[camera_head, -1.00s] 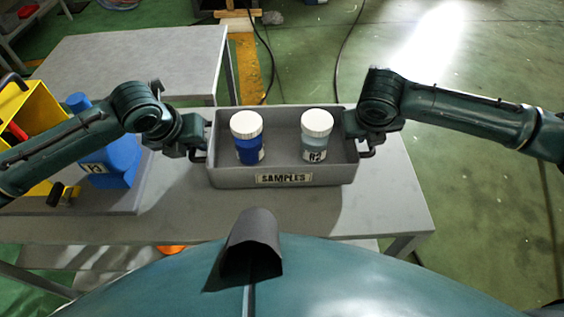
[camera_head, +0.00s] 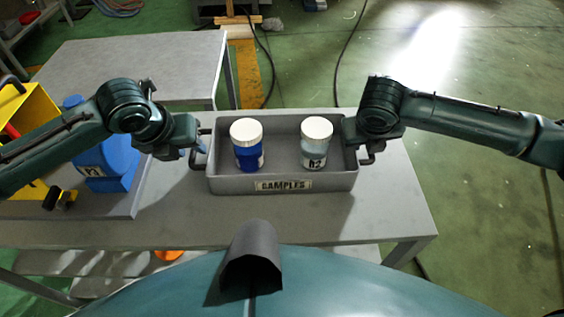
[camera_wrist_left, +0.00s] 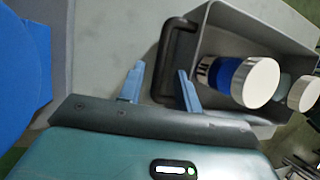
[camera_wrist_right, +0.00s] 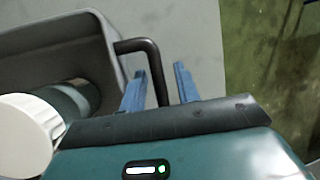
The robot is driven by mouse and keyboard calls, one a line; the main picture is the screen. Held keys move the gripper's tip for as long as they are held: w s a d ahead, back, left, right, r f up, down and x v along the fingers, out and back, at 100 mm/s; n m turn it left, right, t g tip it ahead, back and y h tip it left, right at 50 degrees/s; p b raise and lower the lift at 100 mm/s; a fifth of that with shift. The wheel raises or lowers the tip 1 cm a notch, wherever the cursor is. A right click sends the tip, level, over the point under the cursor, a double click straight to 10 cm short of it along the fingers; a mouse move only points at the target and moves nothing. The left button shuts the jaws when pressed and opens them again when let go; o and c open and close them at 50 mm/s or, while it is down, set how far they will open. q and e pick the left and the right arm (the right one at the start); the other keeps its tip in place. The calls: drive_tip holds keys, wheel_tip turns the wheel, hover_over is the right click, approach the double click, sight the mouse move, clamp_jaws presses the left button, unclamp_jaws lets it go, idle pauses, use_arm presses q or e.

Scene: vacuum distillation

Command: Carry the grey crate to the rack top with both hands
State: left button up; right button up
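The grey crate (camera_head: 281,185) with a SAMPLES label sits level on the grey table. It holds a blue jar (camera_head: 247,157) and a pale jar (camera_head: 314,155), both upright with white lids. My left gripper (camera_head: 198,146) is at the crate's left handle; in the left wrist view its fingers (camera_wrist_left: 160,85) are apart, with the dark handle bar (camera_wrist_left: 164,58) between them. My right gripper (camera_head: 366,148) is at the right handle; in the right wrist view its fingers (camera_wrist_right: 160,85) are open, one on each side of the handle bar (camera_wrist_right: 153,62).
A blue bottle (camera_head: 108,164) and a yellow holder (camera_head: 35,112) stand at the left, close to my left arm. Another grey table (camera_head: 140,65) stands behind. The table (camera_head: 385,200) is bare to the crate's right and front.

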drive_tip(key=shift+a+r, duration=0.1)
drive_tip(key=shift+a, duration=0.05)
use_arm(q)
drive_tip(key=v, duration=0.5)
use_arm(e)
drive_tip(key=v, duration=1.2)
use_arm(q)
drive_tip(key=shift+a, duration=0.1)
use_arm(e)
drive_tip(key=shift+s, duration=0.1)
